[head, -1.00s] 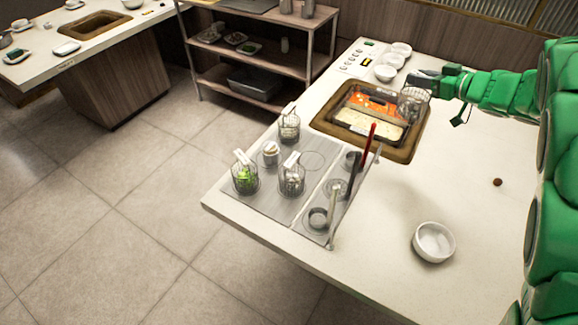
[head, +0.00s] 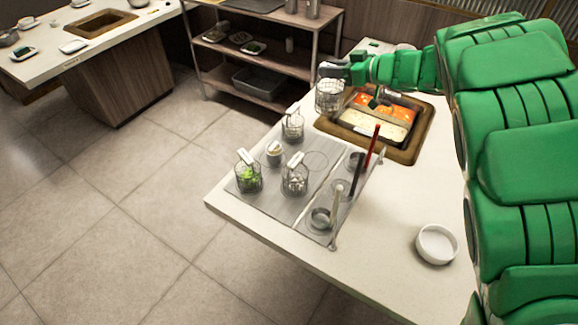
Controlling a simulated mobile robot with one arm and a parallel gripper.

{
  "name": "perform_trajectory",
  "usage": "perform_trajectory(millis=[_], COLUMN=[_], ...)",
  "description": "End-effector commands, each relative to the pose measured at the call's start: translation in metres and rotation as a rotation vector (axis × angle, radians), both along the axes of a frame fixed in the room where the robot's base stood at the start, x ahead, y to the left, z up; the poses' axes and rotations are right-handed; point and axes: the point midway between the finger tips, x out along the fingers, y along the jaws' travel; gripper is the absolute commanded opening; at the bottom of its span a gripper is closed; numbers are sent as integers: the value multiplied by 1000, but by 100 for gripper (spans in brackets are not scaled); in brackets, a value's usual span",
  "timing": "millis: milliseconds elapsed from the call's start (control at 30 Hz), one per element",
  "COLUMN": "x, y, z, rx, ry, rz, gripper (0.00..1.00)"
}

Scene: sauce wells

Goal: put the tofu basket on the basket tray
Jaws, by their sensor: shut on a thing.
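My gripper (head: 334,70) is shut on a wire-mesh basket (head: 330,96), which I take to be the tofu basket. The basket hangs upright in the air over the left rim of the hot-pot well. Its contents are too small to make out. The grey basket tray (head: 272,204) lies at the left front of the counter, nearer than the held basket. It bears three other wire baskets with white tags, one with greens (head: 248,178), and a small white-topped cup (head: 274,155). An empty outlined circle (head: 316,161) shows at its back right.
The pot well (head: 408,150) holds red and white broth sections behind the tray. Red, dark and pale upright handles (head: 372,145) stand along the tray's right side. A white bowl (head: 437,246) sits at right front. A shelf (head: 262,58) stands behind.

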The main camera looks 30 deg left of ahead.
Motion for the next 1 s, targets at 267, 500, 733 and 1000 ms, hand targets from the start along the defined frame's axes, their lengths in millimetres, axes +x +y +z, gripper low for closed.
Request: perform_trajectory(millis=[267,500,733,1000], x=[-12,-12,-13,-12], y=[19,19,20,19], z=[0,-16,-37,-80], rx=[1,2,2,1], ry=[0,1,1,5], rz=[30,31,32,30], gripper=[0,0,0,0])
